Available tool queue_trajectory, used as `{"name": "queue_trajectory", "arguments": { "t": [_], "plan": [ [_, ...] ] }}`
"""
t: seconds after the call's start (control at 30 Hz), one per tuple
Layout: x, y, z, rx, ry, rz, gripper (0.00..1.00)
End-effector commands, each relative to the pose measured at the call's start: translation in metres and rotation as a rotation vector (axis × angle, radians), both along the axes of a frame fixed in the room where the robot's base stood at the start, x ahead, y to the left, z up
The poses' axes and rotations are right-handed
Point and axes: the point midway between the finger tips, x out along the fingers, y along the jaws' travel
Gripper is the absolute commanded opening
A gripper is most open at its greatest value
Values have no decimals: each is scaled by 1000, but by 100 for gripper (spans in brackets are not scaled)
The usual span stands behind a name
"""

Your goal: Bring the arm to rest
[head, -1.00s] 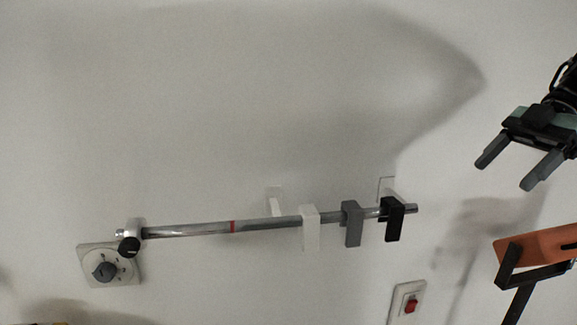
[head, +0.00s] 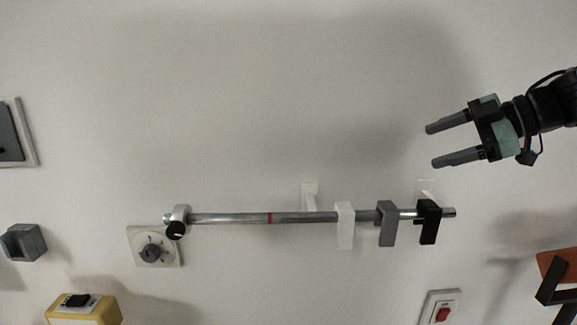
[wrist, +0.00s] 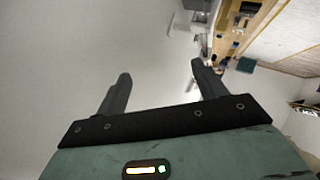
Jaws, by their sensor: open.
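My gripper (head: 449,144) is at the upper right of the head view, its two grey fingers spread apart and pointing left. Nothing is between the fingers. It is above the right end of a metal rail (head: 300,217) and apart from it. In the wrist view my gripper (wrist: 160,85) is also open and empty, with a pale surface beyond it.
The rail carries a white hook (head: 345,226), a grey hook (head: 387,224) and a black hook (head: 429,222). A dial (head: 152,250) is below its left end. A red switch (head: 442,313), a yellow box (head: 85,313) and an orange object (head: 556,264) are lower down. The upper wall is clear.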

Motion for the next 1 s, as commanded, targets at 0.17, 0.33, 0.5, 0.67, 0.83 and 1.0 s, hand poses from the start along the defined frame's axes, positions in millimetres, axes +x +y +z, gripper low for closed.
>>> {"name": "queue_trajectory", "arguments": {
  "t": [0.17,0.33,0.5,0.67,0.83,1.0],
  "plan": [
    [35,64,5,82,-100,-216,70],
    [35,104,-20,97,-29,-459,70],
    [-11,134,-76,13,187,-656,70],
    [-96,155,-137,-150,466,-765,70],
    [-182,164,-175,-316,708,-794,70],
    [-254,167,-193,-452,893,-784,70]
  ]
}}
